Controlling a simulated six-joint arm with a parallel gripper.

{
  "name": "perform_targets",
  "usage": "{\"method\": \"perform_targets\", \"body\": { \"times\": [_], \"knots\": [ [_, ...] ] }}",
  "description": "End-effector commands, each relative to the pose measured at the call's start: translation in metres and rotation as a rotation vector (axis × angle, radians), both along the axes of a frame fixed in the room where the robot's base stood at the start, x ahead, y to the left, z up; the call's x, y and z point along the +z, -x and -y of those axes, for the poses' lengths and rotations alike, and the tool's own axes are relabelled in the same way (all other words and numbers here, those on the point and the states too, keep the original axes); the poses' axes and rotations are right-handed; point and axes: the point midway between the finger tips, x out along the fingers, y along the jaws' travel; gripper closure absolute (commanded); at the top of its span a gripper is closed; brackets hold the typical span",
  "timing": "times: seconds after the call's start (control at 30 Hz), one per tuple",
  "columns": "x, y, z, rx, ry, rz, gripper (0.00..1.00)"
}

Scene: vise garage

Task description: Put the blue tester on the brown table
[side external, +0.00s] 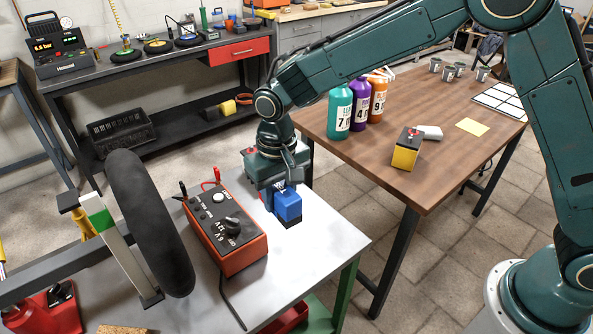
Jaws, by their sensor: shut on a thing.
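The blue tester (288,207) is a small blue block with a dark lower side. My gripper (281,186) is shut on it from above and hides its top. The tester is over the white-topped bench, to the right of an orange-red meter box; I cannot tell whether its underside touches the bench. The brown table (455,170) stands to the right, beyond a gap. It has bare wood along its front and middle.
The orange-red meter (228,230) and a black tyre (150,222) are on the white bench (320,262). On the brown table are several bottles (340,108), a yellow-black battery (407,149), a grey mouse-like item (429,132), a yellow note (472,127) and metal cups (448,72).

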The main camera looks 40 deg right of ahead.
Motion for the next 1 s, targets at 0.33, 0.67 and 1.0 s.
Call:
{"method": "perform_targets", "body": {
  "times": [0.33, 0.67, 1.0],
  "knots": [
    [0.015, -0.059, 0.085, -0.181, -0.004, 0.011, 0.93],
    [0.032, -0.099, 0.191, -0.373, -0.003, 0.018, 0.93],
    [0.050, -0.114, 0.311, -0.570, -0.002, 0.028, 0.93]
  ]
}}
